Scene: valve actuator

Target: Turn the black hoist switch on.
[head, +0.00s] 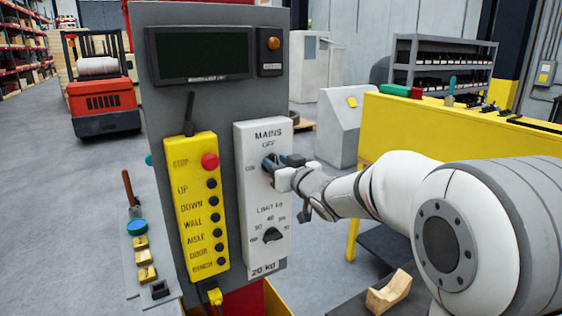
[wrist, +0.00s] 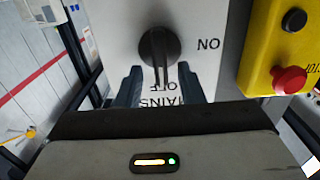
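The black hoist switch (wrist: 160,46) is a round knob with a bar pointer on the white MAINS plate (head: 262,201). In the wrist view, which is upside down, its pointer is toward OFF, and ON is printed to the right. In the head view, ON is left of the switch and OFF above it; the gripper mostly covers the knob. My gripper (head: 276,165) is at the plate. In the wrist view my gripper (wrist: 161,86) is open, one dark finger on each side of the pointer with gaps visible. Contact with the plate cannot be told.
Below on the same plate is a LIMIT kg dial (head: 271,235). Left of it is a yellow pendant (head: 197,205) with a red STOP button (head: 209,161) and several black buttons. A dark display (head: 201,54) is above. A yellow bench (head: 460,125) stands behind my arm.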

